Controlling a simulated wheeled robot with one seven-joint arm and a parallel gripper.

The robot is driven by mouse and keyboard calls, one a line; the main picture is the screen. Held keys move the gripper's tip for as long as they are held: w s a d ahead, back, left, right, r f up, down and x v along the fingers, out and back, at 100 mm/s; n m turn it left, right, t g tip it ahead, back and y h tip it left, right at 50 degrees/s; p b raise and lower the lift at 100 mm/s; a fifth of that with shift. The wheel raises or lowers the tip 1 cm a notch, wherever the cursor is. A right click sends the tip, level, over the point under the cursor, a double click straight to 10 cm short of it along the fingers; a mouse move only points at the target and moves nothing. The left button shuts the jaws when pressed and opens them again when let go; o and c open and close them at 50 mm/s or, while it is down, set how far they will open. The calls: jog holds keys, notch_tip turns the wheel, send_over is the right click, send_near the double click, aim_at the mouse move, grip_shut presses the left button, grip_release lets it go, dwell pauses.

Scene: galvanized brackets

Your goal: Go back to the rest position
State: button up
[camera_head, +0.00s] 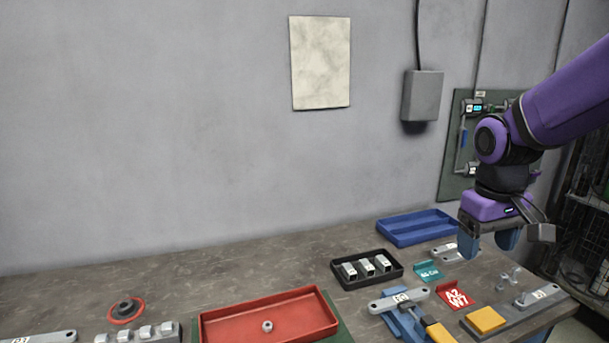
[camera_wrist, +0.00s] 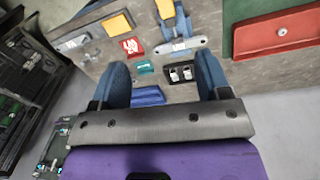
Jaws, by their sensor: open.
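My gripper (camera_head: 490,241) hangs at the right end of my purple arm, above the right part of the workbench. Its two blue fingers are apart, with nothing between them. In the wrist view my gripper (camera_wrist: 160,82) also shows open and empty, with the bench beyond its fingertips. A metal bracket (camera_head: 445,252) lies on the bench behind the gripper and is partly hidden by it.
The workbench (camera_head: 200,288) holds a red tray (camera_head: 230,330) with a small nut, a black tray (camera_head: 372,283) with several metal blocks, and a blue tray (camera_head: 400,233). A teal sign, red sign and yellow-handled tool lie at right. Wire shelving (camera_head: 585,215) stands far right.

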jog(key=s+r+m+t, duration=0.1)
jog(key=s+r+t, duration=0.1)
jog(key=s+r, duration=0.2)
jog(key=s+r+t, duration=0.3)
jog(key=s+r, duration=0.1)
jog(key=s, duration=0.6)
jog(key=shift+a+r+m+y, duration=0.15)
jog(key=shift+r+m+y, duration=0.2)
jog(key=shift+m+y, duration=0.05)
